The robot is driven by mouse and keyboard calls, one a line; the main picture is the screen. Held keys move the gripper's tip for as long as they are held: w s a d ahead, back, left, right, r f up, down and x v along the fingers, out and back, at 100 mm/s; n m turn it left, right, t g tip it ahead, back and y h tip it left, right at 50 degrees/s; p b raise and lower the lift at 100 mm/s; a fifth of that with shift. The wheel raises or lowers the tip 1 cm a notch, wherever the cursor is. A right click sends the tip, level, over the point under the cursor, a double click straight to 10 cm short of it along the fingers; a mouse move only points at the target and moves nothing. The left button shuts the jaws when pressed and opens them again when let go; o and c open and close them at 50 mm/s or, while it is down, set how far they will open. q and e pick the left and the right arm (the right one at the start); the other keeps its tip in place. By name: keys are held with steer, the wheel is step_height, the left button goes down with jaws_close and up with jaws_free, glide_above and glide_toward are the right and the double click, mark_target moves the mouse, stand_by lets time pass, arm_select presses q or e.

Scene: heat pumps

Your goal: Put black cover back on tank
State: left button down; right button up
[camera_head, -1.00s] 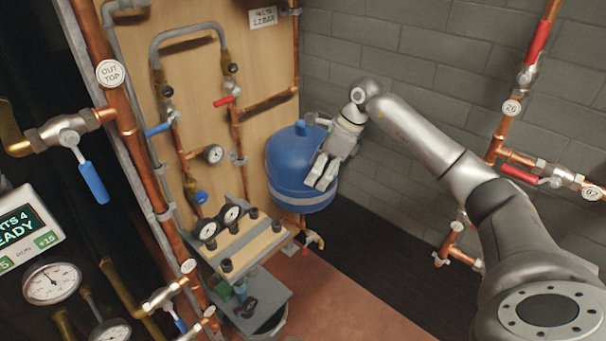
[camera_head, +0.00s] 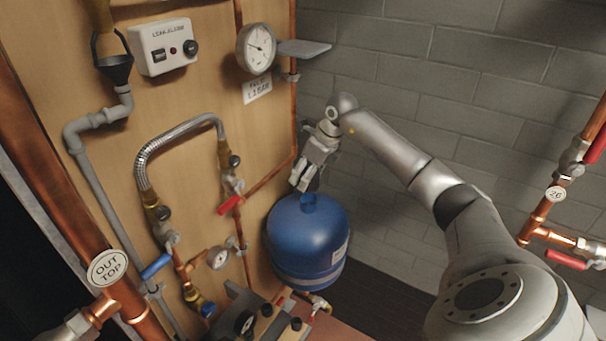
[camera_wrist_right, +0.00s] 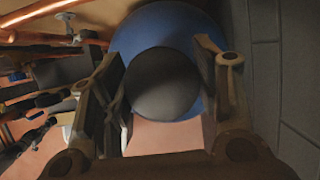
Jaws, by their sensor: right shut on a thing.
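My right gripper (camera_head: 305,183) points down just above and behind this neck, apart from the dome as far as I can see. In the right wrist view my gripper (camera_wrist_right: 160,85) is shut on the black cover (camera_wrist_right: 163,84), a dark round disc between its fingers. The blue tank (camera_wrist_right: 172,28) lies beyond the disc there. In the head view the cover is mostly hidden by the fingers. My left gripper is not in view.
The wooden panel (camera_head: 205,95) carries a pressure gauge (camera_head: 256,48), a grey shelf (camera_head: 304,48), copper pipes and a red-handled valve (camera_head: 231,204) left of the tank. A grey block wall (camera_head: 430,70) is behind. More pipes (camera_head: 548,205) stand at the right.

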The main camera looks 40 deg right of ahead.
mark_target(307, 197)
steer(key=shift+s+f+b, duration=0.1)
steer(key=shift+f+b, duration=1.4)
steer(key=shift+f, duration=0.55)
steer(key=shift+r, duration=0.2)
steer(key=shift+f+b, duration=1.15)
steer(key=shift+f, duration=1.05)
stand_by(1.1)
steer(key=o, duration=0.9)
